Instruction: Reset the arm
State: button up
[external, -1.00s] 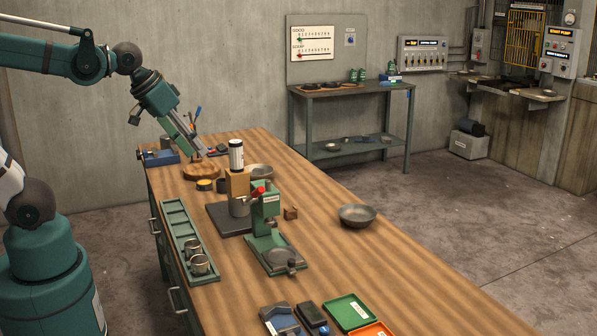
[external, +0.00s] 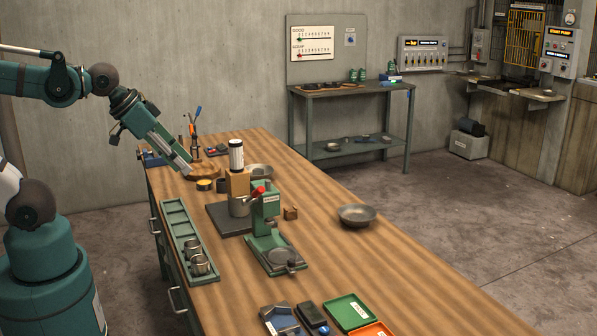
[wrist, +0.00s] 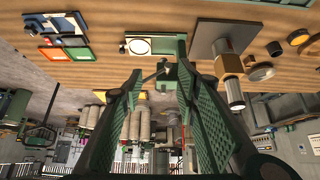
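My arm reaches in from the upper left in the external view. My gripper (external: 186,170) points down and to the right, over the left edge of the wooden workbench (external: 335,265), in front of a round wooden block (external: 205,170). I cannot tell how high above it the tips are. In the wrist view my gripper (wrist: 159,85) shows two green ridged fingers spread apart with nothing held between them. A grey metal bowl (external: 357,216) sits upright on the right side of the bench. Another metal bowl (external: 262,171) is partly hidden behind the white-topped cylinder.
A green press (external: 268,235) and a post with a white-topped cylinder (external: 236,155) stand mid-bench. A green rack (external: 178,225) holding metal cups runs along the left edge. Coloured trays (external: 348,311) lie at the near end. The bench's right side is mostly clear.

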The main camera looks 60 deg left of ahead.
notch_tip(320, 180, down, 6)
jog(key=b, duration=0.6)
dwell(1.0)
